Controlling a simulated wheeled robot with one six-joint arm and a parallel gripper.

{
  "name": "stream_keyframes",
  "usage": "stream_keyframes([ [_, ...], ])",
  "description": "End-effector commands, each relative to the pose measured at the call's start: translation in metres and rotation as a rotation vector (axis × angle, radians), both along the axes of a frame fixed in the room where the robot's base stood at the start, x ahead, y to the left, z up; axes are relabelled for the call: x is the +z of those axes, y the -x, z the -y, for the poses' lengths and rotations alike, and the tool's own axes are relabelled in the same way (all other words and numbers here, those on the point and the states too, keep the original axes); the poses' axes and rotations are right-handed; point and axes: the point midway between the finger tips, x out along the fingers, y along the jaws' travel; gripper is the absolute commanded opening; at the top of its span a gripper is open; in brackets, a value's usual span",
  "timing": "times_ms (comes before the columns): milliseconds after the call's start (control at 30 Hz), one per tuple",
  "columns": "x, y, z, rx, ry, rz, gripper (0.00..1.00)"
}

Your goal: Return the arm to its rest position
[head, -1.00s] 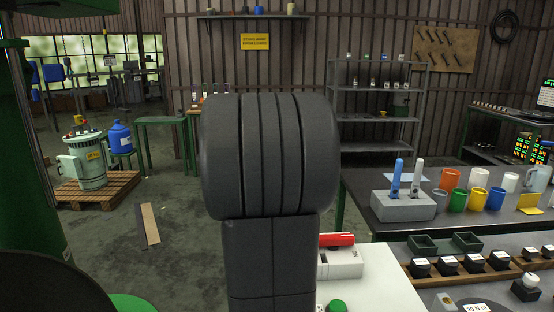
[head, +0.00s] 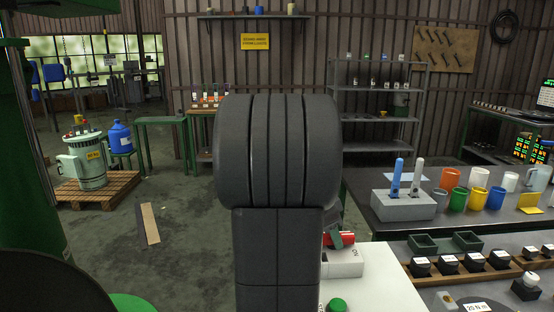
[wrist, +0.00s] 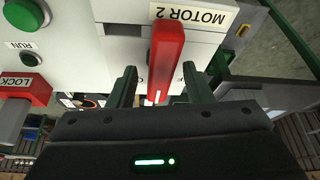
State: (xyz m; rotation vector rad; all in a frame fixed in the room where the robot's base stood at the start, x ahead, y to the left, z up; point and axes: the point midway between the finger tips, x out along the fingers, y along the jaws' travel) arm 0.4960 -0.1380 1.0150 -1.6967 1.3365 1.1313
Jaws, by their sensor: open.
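My arm (head: 277,150), dark grey with a thick ribbed joint, stands upright in the middle of the head view. My gripper (wrist: 161,90) is open in the wrist view, with one dark green finger on each side of a red handle (wrist: 166,55). Gaps show between the fingers and the handle, so it is not clamped. The handle sits on a pale panel labelled MOTOR 2 (wrist: 193,18). In the head view the red handle (head: 347,239) shows just right of my arm, partly covered by a finger. The rest of the gripper is hidden there behind the arm.
A green RUN button (wrist: 26,14) and a red LOCK part (wrist: 25,86) lie left in the wrist view. Right in the head view, a grey block (head: 403,205) with two upright tools and several mugs stand on a dark table (head: 440,232). Open floor (head: 180,250) lies left.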

Motion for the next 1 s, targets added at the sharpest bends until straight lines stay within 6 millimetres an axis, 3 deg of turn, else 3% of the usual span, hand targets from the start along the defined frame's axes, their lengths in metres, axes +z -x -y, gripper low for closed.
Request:
stream_keyframes([
  [500,0.0025,0.0024,0.0013,0.390,0.000,0.000,0.45],
  [1000,0.0001,0.0022,0.0010,0.467,0.001,-0.001,0.45],
])
